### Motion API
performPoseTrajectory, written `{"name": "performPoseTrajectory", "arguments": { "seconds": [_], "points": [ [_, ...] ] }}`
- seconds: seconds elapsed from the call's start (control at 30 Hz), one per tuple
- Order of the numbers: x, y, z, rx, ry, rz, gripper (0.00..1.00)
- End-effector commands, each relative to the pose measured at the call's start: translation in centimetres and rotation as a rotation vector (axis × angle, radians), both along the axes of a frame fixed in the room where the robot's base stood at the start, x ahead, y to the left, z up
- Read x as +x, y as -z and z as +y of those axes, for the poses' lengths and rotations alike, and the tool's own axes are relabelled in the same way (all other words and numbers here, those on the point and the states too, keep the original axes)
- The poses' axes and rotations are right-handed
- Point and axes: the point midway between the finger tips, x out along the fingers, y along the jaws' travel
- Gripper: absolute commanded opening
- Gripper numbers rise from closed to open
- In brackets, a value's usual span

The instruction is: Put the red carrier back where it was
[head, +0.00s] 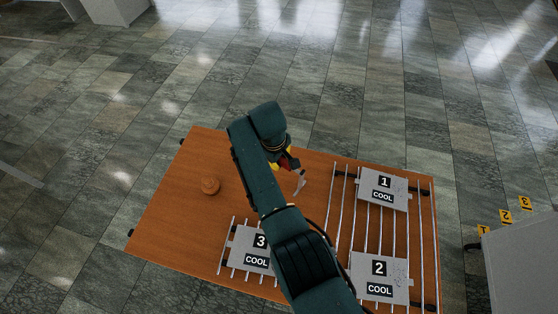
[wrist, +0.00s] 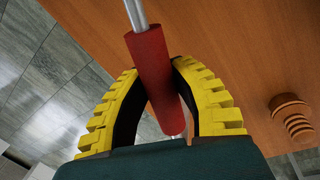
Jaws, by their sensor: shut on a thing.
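The red carrier shows in the wrist view as a red cylindrical grip (wrist: 156,75) on a thin metal rod. My gripper (wrist: 156,69) has its yellow-padded fingers shut on this grip, one on each side. In the head view my gripper (head: 288,162) is over the back middle of the wooden table, partly hidden by my arm. A pale metal end of the carrier (head: 300,183) shows below it. The carrier's far end is out of the wrist view, and I cannot tell whether it touches anything.
The wooden table (head: 165,215) holds a round ridged wooden piece (head: 209,186), also in the wrist view (wrist: 293,118). Plates marked COOL, 1 (head: 383,188), 2 (head: 379,278) and 3 (head: 252,248), lie on metal rails. A grey cabinet (head: 520,265) with yellow number tags stands right.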

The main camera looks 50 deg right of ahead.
Motion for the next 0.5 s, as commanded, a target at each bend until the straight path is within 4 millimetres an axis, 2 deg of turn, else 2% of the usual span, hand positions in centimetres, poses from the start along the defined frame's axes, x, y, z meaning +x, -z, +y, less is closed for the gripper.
{"name": "performPoseTrajectory", "arguments": {
  "seconds": [0.37,0.4,0.5],
  "points": [
    [0.23,0.35,-0.12,-0.005,0.0,-0.008,0.0],
    [0.1,0.5,-0.03,-0.002,-0.001,-0.003,0.32],
    [0.09,0.49,-0.03,-0.002,-0.001,-0.003,0.5]
  ]
}}
